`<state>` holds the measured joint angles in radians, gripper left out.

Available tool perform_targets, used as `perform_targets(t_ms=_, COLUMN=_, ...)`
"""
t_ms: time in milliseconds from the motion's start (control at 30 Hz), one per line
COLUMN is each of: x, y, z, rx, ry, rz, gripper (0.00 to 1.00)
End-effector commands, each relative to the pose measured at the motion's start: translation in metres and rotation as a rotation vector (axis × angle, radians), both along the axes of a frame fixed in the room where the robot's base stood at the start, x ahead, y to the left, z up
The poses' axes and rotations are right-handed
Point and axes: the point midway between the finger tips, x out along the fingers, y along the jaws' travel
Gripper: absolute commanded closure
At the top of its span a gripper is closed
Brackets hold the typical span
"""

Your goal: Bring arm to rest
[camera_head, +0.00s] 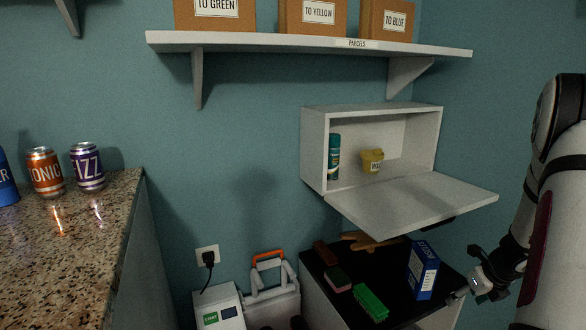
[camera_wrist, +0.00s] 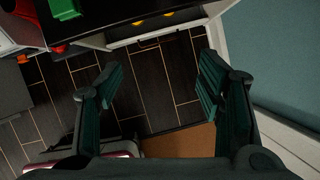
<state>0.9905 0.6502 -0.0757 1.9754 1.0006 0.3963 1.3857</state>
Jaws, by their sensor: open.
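My gripper (camera_head: 468,289) is at the right of the head view, beside the right end of the dark-topped cabinet (camera_head: 318,287). In the wrist view my gripper (camera_wrist: 160,88) has its two dark green fingers spread apart with nothing between them. Below the fingers are dark floor tiles (camera_wrist: 148,85) and a brown patch (camera_wrist: 180,142). My arm comes down along the right edge of the head view and is partly cut off by the frame.
A blue box (camera_head: 423,270) stands on the cabinet near my gripper, with a green brush (camera_head: 370,302) and sponge (camera_head: 338,279) to its left. The open wall cabinet's lowered door (camera_head: 415,205) juts out above. A granite counter (camera_head: 70,245) with cans fills the left.

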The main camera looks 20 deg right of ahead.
Motion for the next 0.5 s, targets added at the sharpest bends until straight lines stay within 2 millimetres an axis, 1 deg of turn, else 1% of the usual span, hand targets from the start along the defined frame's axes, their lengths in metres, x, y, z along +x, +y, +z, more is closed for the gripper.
perform_targets(t_ms=167, x=0.018, y=0.022, z=0.022, rx=-0.025, ry=-0.013, rz=0.127, gripper=0.39)
perform_targets(t_ms=267, x=0.03, y=0.04, z=0.039, rx=-0.043, ry=-0.02, rz=0.228, gripper=0.39)
perform_targets(t_ms=367, x=0.041, y=0.063, z=0.059, rx=-0.067, ry=-0.029, rz=0.348, gripper=0.39)
perform_targets(t_ms=467, x=0.053, y=0.093, z=0.082, rx=-0.098, ry=-0.039, rz=0.498, gripper=0.39)
perform_targets(t_ms=500, x=0.057, y=0.109, z=0.093, rx=-0.113, ry=-0.044, rz=0.573, gripper=0.39)
